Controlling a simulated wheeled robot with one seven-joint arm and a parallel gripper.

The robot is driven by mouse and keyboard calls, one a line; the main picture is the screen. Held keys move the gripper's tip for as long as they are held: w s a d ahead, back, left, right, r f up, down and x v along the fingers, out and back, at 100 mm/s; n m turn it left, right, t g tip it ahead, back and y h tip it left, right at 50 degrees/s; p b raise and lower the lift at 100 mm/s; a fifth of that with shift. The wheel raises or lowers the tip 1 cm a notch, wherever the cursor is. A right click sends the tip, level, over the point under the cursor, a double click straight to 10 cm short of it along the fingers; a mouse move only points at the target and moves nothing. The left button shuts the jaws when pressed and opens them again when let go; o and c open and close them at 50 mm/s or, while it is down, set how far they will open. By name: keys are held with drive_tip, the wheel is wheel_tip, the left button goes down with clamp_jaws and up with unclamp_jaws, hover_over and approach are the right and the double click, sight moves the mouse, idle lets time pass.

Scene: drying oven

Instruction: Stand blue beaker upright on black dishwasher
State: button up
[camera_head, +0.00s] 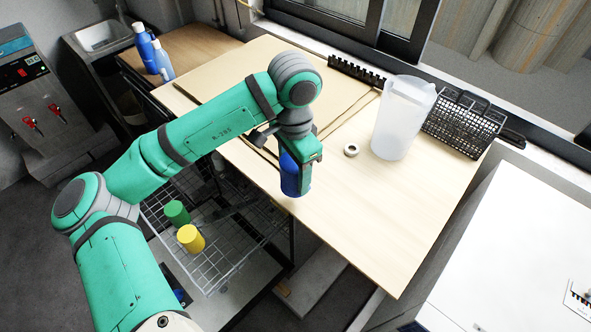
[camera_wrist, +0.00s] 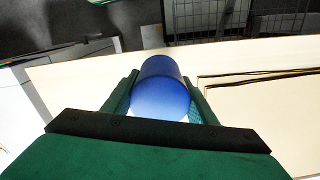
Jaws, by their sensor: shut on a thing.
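The blue beaker (camera_head: 290,178) is held in my gripper (camera_head: 301,160), near the front-left edge of the light wooden worktop. It looks roughly upright in the head view; I cannot tell if it touches the surface. In the wrist view the beaker (camera_wrist: 160,88) sits between both fingers of my gripper (camera_wrist: 162,102), which are shut on it. A wire rack (camera_head: 226,272) stands out below the worktop at the left. It looks like the rack of the black dishwasher, whose body is mostly hidden by my arm and the worktop.
A green beaker (camera_head: 177,213) and a yellow beaker (camera_head: 190,238) stand on the rack. On the worktop (camera_head: 385,225) are a translucent pitcher (camera_head: 400,120), a tape roll (camera_head: 351,150) and a black wire basket (camera_head: 464,124). Blue bottles (camera_head: 147,48) stand at the back left. The worktop's front right is clear.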

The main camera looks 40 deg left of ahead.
drive_tip(key=shift+w+f, duration=0.1)
drive_tip(key=shift+f, duration=1.35)
drive_tip(key=shift+a+f, duration=0.1)
drive_tip(key=shift+f, duration=1.35)
drive_tip(key=shift+f, duration=0.3)
drive_tip(key=o, duration=1.1)
wheel_tip(320, 180, up, 11)
drive_tip(key=shift+f, duration=0.1)
